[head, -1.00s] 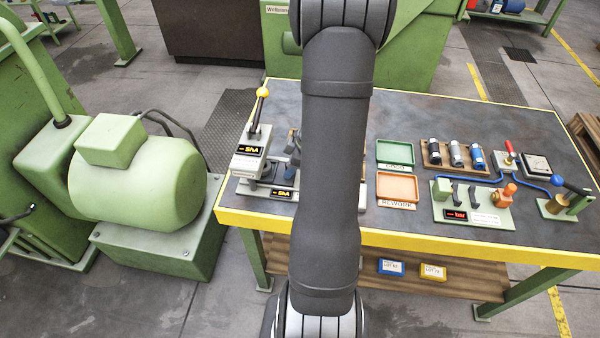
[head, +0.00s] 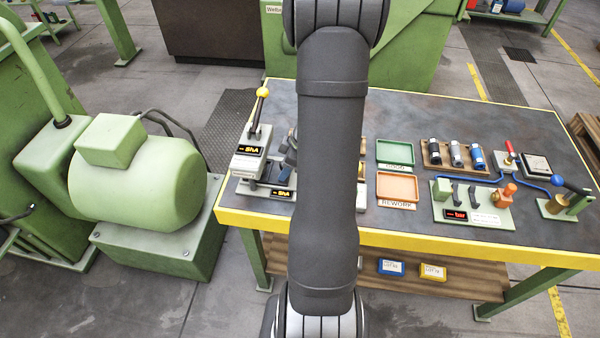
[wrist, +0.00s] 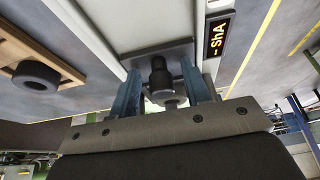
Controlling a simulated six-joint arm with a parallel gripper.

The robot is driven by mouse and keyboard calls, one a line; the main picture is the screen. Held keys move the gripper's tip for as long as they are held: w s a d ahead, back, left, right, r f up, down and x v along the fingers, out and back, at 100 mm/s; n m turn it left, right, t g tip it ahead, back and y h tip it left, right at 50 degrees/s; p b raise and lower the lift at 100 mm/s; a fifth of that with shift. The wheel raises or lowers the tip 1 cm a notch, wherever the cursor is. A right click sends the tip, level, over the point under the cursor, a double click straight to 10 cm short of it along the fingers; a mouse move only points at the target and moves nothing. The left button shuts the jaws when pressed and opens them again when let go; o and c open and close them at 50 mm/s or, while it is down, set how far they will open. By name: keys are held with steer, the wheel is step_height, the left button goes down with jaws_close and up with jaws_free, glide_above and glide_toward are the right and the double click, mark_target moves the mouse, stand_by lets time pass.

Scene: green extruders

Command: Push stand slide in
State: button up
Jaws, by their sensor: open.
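The test stand (head: 249,160) is at the left end of the bench, with a yellow-knobbed lever (head: 262,93) standing upright and lit "ShA" displays. Its low slide part (head: 262,190) is at the front, partly hidden by my arm. In the wrist view a grey plate (wrist: 150,52) carries a dark round fitting (wrist: 158,72). My gripper (wrist: 161,82) is open, its two blue fingers on either side of this fitting. I cannot tell whether they touch it. In the head view, part of my gripper (head: 289,155) shows beside the stand; my arm hides the rest.
A wooden holder with a dark ring (wrist: 36,76) lies left in the wrist view. Green (head: 395,153) and orange (head: 397,187) trays, a rack of cylinders (head: 455,156) and a pressure panel (head: 472,208) are to the right. A green motor (head: 135,180) stands left of the bench.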

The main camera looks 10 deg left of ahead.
steer(key=shift+r, duration=2.25)
steer(key=d+r, duration=0.4)
steer(key=d, duration=0.3)
steer(key=a+f, duration=0.1)
steer(key=a, duration=0.1)
steer(key=a+f, duration=0.1)
steer(key=a, duration=0.1)
steer(key=a+f, duration=0.2)
steer(key=shift+a, duration=0.35)
steer(key=shift+a+f, duration=0.2)
steer(key=shift+f, duration=0.3)
